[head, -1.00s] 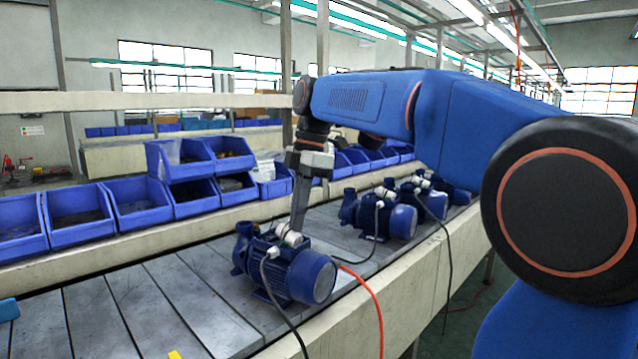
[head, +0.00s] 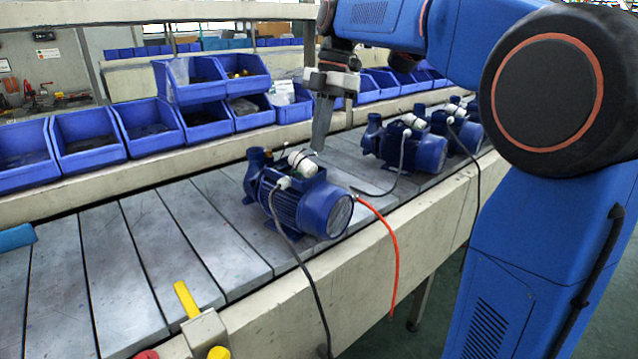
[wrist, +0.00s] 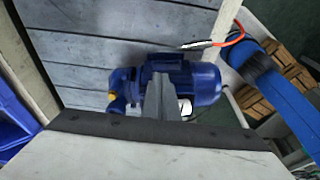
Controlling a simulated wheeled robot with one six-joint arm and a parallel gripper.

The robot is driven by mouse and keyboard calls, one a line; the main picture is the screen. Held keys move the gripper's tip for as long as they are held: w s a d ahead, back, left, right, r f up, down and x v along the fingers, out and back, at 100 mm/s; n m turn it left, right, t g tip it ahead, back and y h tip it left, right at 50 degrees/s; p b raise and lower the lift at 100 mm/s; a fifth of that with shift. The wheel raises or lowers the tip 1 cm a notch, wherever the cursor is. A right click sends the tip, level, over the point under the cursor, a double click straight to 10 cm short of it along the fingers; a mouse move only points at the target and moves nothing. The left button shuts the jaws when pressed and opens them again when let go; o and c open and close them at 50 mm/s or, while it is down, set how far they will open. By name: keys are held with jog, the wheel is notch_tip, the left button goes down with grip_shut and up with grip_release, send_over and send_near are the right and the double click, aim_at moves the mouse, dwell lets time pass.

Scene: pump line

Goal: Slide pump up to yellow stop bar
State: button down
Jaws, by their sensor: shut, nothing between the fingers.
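The blue pump (head: 312,205) stands upright on the grey slatted line, its motor end toward the near edge; it also shows in the wrist view (wrist: 205,84). The yellow stop bar (head: 187,300) lies at the near edge of the line, left of and nearer than the pump, with a clear gap between them. My gripper (head: 319,148) is shut and empty, pointing down at the pump's far right side, close to its white fitting. In the wrist view the closed fingers (wrist: 162,95) overlap the pump's middle. I cannot tell whether they touch it.
Several more pumps (head: 415,148) stand farther right on the line. Blue bins (head: 90,140) line the far side. A black cable and an orange cable (head: 396,255) hang from the pump area over the near rail (head: 300,290). The slats left of the pump are bare.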

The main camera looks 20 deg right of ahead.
jog(key=shift+w+d+f+x, duration=0.15)
jog(key=shift+d+x, duration=0.3)
jog(key=shift+x, duration=1.55)
jog(key=shift+w+d+f+x, duration=0.15)
jog(key=shift+d+x, duration=0.3)
jog(key=shift+x, duration=1.55)
jog(key=shift+w+d+f+x, duration=0.15)
jog(key=shift+d+x, duration=0.3)
jog(key=shift+x, duration=1.55)
jog(key=shift+a, duration=0.2)
jog(key=shift+s+a, duration=0.4)
jog(key=shift+a, duration=0.5)
jog(key=shift+s+a, duration=0.35)
jog(key=shift+a, duration=0.5)
jog(key=shift+s+a, duration=0.4)
jog(key=shift+a, duration=0.5)
jog(key=shift+a, duration=0.2)
jog(key=shift+s+a, duration=0.35)
jog(key=shift+a, duration=0.5)
jog(key=shift+s+a, duration=0.35)
jog(key=shift+a, duration=0.45)
jog(key=shift+s+a, duration=0.4)
jog(key=shift+a, duration=0.45)
